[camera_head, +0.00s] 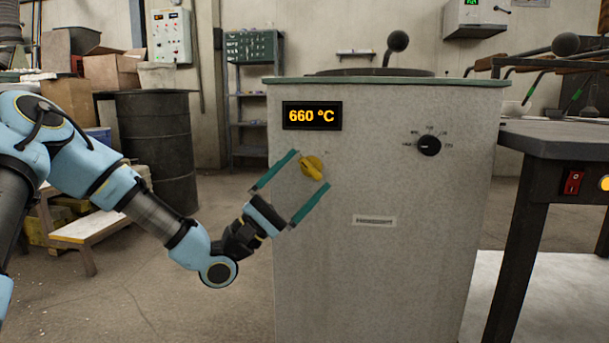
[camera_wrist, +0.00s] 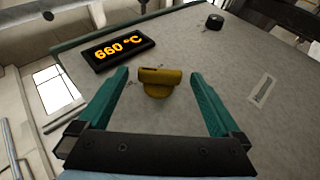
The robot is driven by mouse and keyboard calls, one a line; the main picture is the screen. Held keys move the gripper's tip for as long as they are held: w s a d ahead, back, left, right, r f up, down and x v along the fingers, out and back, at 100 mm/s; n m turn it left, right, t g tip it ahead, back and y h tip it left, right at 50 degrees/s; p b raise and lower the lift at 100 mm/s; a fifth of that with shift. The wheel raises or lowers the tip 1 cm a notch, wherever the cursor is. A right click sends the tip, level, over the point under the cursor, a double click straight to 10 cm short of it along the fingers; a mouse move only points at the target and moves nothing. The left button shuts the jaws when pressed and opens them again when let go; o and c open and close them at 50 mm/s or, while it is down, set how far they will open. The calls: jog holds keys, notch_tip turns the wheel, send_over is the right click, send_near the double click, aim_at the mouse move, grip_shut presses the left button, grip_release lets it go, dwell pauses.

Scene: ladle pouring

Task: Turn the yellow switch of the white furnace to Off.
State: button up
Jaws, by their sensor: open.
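The white furnace (camera_head: 380,260) stands in the middle of the head view, with a lit display (camera_head: 312,115) reading 660 °C. The yellow switch (camera_head: 313,167) is on its front panel below the display. In the head view its grip slants from upper left to lower right. In the wrist view the yellow switch (camera_wrist: 159,82) sits between the fingers, with clear space on both sides. My gripper (camera_head: 309,171) is open, its teal fingers on either side of the switch and apart from it. My gripper also shows in the wrist view (camera_wrist: 160,85). The switch's position labels are not readable.
A black dial (camera_head: 430,145) is on the furnace panel to the right, above a small label plate (camera_head: 374,221). A table (camera_head: 560,140) with a red switch (camera_head: 572,182) stands at the right. A dark barrel (camera_head: 155,150) stands behind at the left.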

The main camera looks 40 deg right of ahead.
jog(key=p+v, duration=0.1)
jog(key=v, duration=0.9)
jog(key=shift+p, duration=0.4)
jog(key=s+a+f+m+g+y, duration=0.3)
jog(key=s+f+m+g+y, duration=0.15)
jog(key=s+g+y, duration=0.35)
jog(key=s+a+f+t+y+p, duration=0.1)
jog(key=a+f+t+y, duration=0.5)
jog(key=a+y, duration=0.4)
jog(key=w+a+r+n+t+y, duration=0.15)
jog(key=w+a+t, duration=0.25)
jog(key=a, duration=0.4)
jog(key=w+a+t+y+p, duration=0.1)
jog(key=w+a+t+y, duration=0.25)
jog(key=a, duration=0.45)
jog(key=w+a+r+n+t+y, duration=0.1)
jog(key=w+a+t+y, duration=0.15)
jog(key=w+a, duration=0.35)
notch_tip(320, 180, up, 38)
jog(key=s+a+p, duration=0.1)
jog(key=p, duration=3.7)
jog(key=shift+a+t, duration=0.25)
jog(key=shift+t, duration=0.15)
